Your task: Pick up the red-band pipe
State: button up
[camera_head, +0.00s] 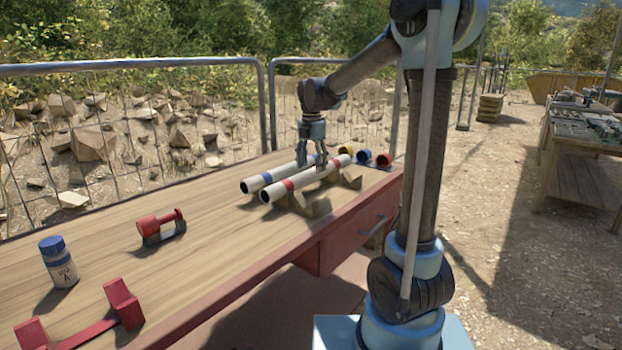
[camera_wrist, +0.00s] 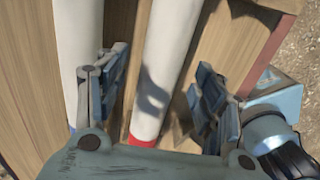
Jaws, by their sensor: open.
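The red-band pipe (camera_head: 311,176) is a white tube with a red band, lying across wooden supports on the workbench. In the wrist view the same pipe (camera_wrist: 167,65) runs up between my fingers, its red band low in the picture. A blue-band pipe (camera_head: 254,183) lies parallel, just behind it; it shows at the left in the wrist view (camera_wrist: 78,45). My gripper (camera_head: 311,160) is open and points down over the pipes. In the wrist view its fingers (camera_wrist: 158,95) appear on either side of the red-band pipe, the left one over the gap between pipes. Contact cannot be told.
Wooden supports (camera_head: 311,206) hold the pipes. Yellow (camera_head: 346,149), blue (camera_head: 364,156) and red (camera_head: 384,160) round-ended pieces stand close beyond them. A red tool (camera_head: 157,228), a blue-capped bottle (camera_head: 61,268) and a red bracket (camera_head: 122,300) are at left. Bare wood lies between.

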aim_at(312, 169)
jog(key=shift+d+f, duration=0.1)
jog(key=shift+f, duration=1.7)
jog(key=shift+c, duration=0.2)
jog(key=c, duration=1.3)
jog(key=shift+c, duration=0.2)
jog(key=shift+r, duration=0.15)
